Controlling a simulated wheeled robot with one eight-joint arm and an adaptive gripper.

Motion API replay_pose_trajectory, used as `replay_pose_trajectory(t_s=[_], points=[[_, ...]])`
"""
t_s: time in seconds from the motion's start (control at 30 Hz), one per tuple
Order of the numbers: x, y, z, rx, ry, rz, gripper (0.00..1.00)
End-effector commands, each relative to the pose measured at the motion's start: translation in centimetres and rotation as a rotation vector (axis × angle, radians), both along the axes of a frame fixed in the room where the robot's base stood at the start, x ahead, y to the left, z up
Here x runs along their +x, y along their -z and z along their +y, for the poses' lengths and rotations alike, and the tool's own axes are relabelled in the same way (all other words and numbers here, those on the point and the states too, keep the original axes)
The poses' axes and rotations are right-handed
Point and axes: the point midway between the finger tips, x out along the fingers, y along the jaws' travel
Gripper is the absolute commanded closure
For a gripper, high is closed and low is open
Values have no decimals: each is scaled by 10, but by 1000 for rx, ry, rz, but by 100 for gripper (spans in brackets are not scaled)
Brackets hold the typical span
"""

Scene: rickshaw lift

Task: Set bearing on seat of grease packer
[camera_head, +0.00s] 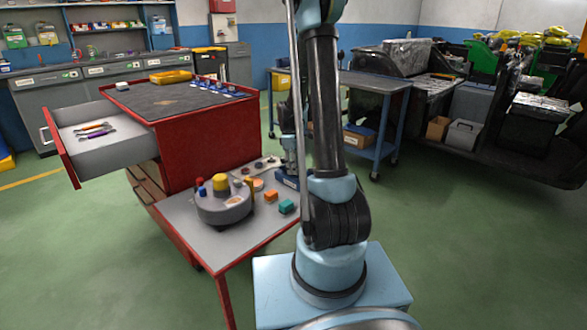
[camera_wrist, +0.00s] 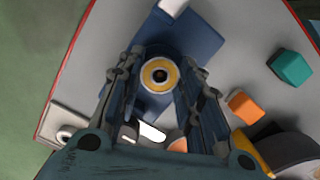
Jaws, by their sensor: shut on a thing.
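My gripper (camera_wrist: 160,72) points down in the wrist view, its two fingers shut on a ring-shaped bearing (camera_wrist: 147,69) with a pale yellow band and dark centre. Directly beneath is the blue grease packer (camera_wrist: 193,42), lying on the grey side shelf. I cannot tell whether the bearing touches the seat or is held just above it; the seat is hidden. In the head view the grease packer (camera_head: 287,181) shows as a small blue block at the shelf's far right, with my gripper (camera_head: 291,166) over it, partly behind my arm. The bearing is not clear there.
The shelf (camera_head: 190,222) also holds a teal block (camera_head: 287,206), an orange block (camera_head: 270,196), a round grey holder (camera_head: 222,212) with coloured pieces, and a pale strip of small parts. A red cabinet (camera_head: 210,145) with an open drawer (camera_head: 98,148) stands behind.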

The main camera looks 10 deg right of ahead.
Motion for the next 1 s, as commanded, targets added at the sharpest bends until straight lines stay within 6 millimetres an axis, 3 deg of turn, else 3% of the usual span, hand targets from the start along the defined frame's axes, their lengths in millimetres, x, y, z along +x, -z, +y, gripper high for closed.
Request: replay_pose_trajectory(t_s=[0.43,0.47,0.57,0.8,0.93,1.0], points=[[0,2,0,0,0,0,91],[0,2,0,0,0,0,65],[0,2,0,0,0,0,43],[0,2,0,0,0,0,43],[0,2,0,0,0,0,23],[0,2,0,0,0,0,23]])
